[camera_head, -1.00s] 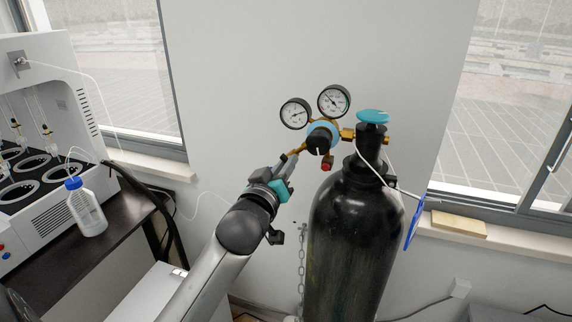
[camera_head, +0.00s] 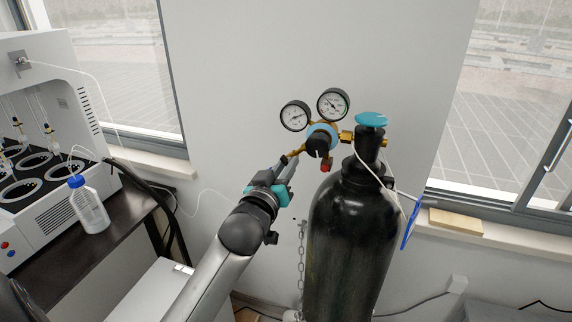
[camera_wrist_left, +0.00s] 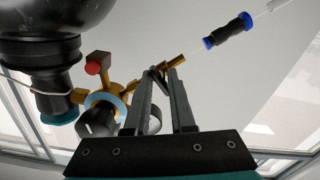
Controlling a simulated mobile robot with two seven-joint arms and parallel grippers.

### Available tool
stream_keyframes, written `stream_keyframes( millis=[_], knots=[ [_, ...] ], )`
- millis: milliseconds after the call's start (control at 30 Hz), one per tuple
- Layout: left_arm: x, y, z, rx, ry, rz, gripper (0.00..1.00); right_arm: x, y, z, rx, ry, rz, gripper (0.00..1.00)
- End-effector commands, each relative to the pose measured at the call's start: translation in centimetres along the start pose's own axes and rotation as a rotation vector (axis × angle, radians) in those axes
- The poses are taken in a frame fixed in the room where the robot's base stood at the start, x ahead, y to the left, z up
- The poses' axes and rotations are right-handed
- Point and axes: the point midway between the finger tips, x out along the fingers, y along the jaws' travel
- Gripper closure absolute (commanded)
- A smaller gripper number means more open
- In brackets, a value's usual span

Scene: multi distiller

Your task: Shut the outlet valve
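The gas regulator (camera_head: 319,141) has two round gauges, a light-blue ring and a black knob. A brass outlet line (camera_head: 295,153) runs down and left from it. In the left wrist view, this brass outlet (camera_wrist_left: 174,63) lies at the fingertips, with a small dark part that looks like the outlet valve's handle (camera_wrist_left: 160,78). My left gripper (camera_head: 287,165) is at the outlet's lower end. Its fingers (camera_wrist_left: 165,72) stand apart, with the small dark part showing between the tips; contact cannot be told. My right gripper is in neither view.
The black gas cylinder (camera_head: 352,240) with its teal top handwheel (camera_head: 371,119) stands right of my left arm. A chain (camera_head: 301,262) hangs beside it. A distiller (camera_head: 45,150) and bottle (camera_head: 89,205) stand at left. A blue-ended connector (camera_wrist_left: 229,30) shows near the outlet.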

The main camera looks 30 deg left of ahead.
Motion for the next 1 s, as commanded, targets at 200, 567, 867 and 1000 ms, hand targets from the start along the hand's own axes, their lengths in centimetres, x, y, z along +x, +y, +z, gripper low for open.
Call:
stream_keyframes(
  millis=[200, 567, 867, 1000],
  knots=[
    [0.0, 0.0, -0.1, 0.001, 0.001, -0.001, 0.53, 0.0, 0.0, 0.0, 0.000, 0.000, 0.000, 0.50],
    [-0.3, 0.0, 0.0, -0.002, 0.000, 0.000, 0.50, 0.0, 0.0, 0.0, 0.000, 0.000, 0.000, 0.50],
    [-4.3, -0.1, 0.2, -0.003, -0.002, -0.001, 0.50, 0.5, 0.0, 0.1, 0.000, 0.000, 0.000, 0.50],
    [-6.9, -0.1, 0.2, -0.002, -0.003, -0.002, 0.50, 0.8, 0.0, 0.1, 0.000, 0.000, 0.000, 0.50]
  ],
)
